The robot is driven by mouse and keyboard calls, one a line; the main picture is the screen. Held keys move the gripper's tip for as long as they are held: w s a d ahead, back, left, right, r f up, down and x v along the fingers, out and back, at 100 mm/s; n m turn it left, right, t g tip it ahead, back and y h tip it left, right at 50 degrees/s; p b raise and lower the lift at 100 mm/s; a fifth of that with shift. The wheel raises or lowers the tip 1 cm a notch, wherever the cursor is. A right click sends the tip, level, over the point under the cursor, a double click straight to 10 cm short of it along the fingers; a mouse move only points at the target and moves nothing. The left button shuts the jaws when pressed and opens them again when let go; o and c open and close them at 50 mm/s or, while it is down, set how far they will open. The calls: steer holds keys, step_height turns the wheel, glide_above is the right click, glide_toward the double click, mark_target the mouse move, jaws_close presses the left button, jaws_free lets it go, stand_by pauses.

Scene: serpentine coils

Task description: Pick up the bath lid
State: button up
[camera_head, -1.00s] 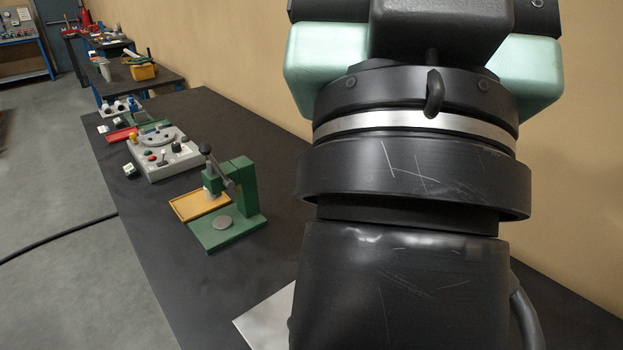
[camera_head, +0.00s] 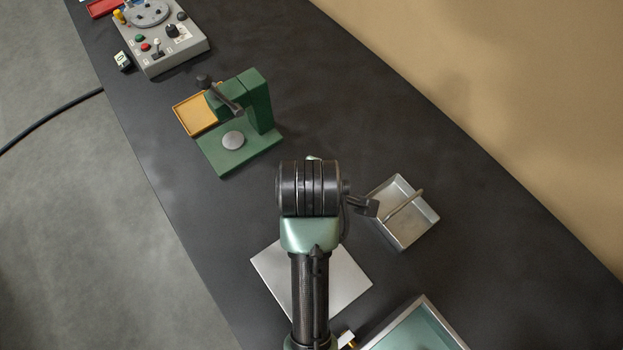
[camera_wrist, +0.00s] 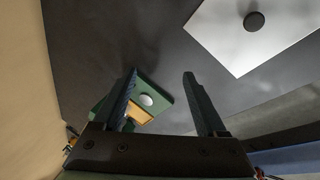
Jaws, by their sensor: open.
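The bath lid, a flat pale metal square (camera_head: 350,283), lies on the dark bench in the head view, its middle hidden by my arm. In the wrist view the lid (camera_wrist: 232,45) is at the upper right, with a round dark knob (camera_wrist: 254,21) on it. A metal-rimmed bath (camera_head: 427,301) with a teal inside is cut off at the bottom right.
A metal tray with a bar handle (camera_head: 404,238) stands right of my arm. A green press (camera_head: 262,105) with a yellow tray (camera_head: 195,114) stands beyond; a grey control box (camera_head: 185,48) is farther off. A wall bounds the right; the bench's left edge drops to the floor.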

steer(key=s+f+n+g+p, duration=0.1)
steer(key=s+f+n+g, duration=0.3)
steer(key=s, duration=0.6)
steer(key=shift+m+g, duration=0.5)
steer(key=f, duration=0.8)
steer(key=shift+s+d+p, duration=0.1)
steer(key=shift+s+p, duration=0.15)
steer(key=shift+p, duration=0.1)
steer(key=shift+s+f+p, duration=0.15)
steer(key=shift+f+p, duration=0.15)
steer(key=shift+f, duration=1.25)
steer(key=shift+s+f+p, duration=0.15)
steer(key=shift+f+p, duration=0.15)
steer(key=shift+f, duration=1.25)
steer(key=shift+c, duration=0.2)
jaws_close()
